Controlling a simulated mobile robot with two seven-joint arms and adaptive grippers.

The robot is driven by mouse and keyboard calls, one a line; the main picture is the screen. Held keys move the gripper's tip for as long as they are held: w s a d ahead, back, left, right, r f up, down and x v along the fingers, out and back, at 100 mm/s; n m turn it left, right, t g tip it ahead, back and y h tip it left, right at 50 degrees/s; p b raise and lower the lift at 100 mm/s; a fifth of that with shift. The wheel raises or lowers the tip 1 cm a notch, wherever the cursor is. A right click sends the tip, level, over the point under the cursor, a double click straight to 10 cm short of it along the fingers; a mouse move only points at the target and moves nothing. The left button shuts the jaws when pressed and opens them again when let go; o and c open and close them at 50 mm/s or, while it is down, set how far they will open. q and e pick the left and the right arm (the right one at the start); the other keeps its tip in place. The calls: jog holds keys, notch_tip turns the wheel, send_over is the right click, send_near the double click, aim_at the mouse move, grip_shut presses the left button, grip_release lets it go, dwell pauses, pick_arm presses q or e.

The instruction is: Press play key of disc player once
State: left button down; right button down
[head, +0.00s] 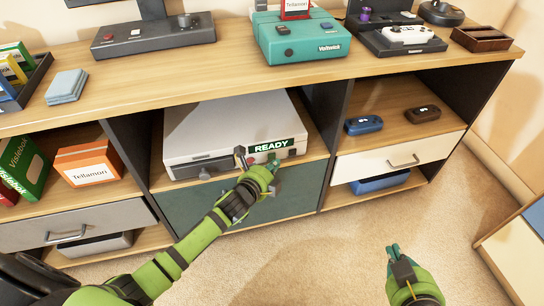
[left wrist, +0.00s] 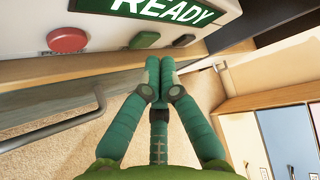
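The disc player (head: 232,128) is a light grey box on the middle shelf with a green READY display (head: 270,145) at its front right. In the head view my left gripper (head: 264,168) covers part of the player's front. My right gripper (head: 393,250) is low over the carpet, its fingertips together.
The wooden top (head: 250,78) above holds a teal console (head: 305,38) and other devices. A teal drawer front (head: 190,210) lies below the player. The carpet in front is clear.

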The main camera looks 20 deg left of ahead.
pick_arm(q)
jog(key=shift+w+a, duration=0.1)
dwell(0.5)
jog(key=shift+w+a, duration=0.15)
jog(key=shift+w, duration=0.1)
jog(key=shift+w+a, duration=0.2)
jog(key=shift+w, duration=0.1)
dwell(0.6)
dwell(0.3)
jog(key=shift+s+d+p, duration=0.45)
jog(key=shift+s+p, duration=0.15)
jog(key=shift+s, duration=0.05)
jog(key=shift+s, duration=0.1)
